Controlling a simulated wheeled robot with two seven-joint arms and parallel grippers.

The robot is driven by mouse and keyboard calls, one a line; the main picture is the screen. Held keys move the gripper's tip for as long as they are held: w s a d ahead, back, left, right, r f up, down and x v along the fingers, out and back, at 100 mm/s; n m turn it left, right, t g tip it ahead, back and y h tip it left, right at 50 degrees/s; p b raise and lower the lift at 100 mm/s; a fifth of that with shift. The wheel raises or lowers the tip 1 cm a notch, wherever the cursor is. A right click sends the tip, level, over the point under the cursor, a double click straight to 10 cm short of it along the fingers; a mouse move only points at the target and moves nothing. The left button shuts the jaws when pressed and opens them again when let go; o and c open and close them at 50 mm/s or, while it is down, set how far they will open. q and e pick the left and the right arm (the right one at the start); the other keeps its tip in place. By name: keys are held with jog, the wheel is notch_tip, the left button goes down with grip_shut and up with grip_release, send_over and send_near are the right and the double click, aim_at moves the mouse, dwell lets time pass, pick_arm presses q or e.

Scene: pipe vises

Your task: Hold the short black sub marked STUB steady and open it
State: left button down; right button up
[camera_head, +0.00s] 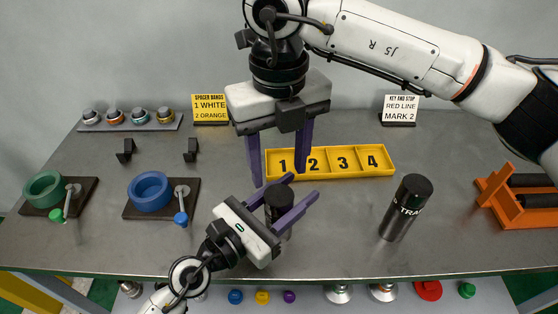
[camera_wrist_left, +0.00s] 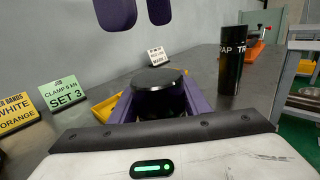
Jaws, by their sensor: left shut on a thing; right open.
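A short black sub (camera_head: 279,203) stands upright between the purple fingers of my left gripper (camera_head: 290,192), which is shut on it near the front middle of the table. The sub's dark round top (camera_wrist_left: 158,79) faces up in the left wrist view; no marking on it can be read. My right gripper (camera_head: 279,174) is open and empty, its fingers pointing down just above and behind the sub. Its fingertips (camera_wrist_left: 146,22) also show above the sub in the left wrist view.
A taller black-and-grey cylinder lettered "TRA" (camera_head: 405,208) stands at right. A yellow numbered tray (camera_head: 380,172) lies behind the grippers. Green (camera_head: 45,188) and blue (camera_head: 150,191) ring vises stand at left, an orange rack (camera_head: 497,196) at far right. Small signs stand at the back.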

aim_at(279, 194)
jog(key=shift+f, duration=3.9)
jog(key=c, duration=0.9)
jog(key=n, duration=0.6)
jog(key=shift+n, duration=0.4)
jog(key=o, duration=1.2)
jog(key=shift+r, duration=0.1)
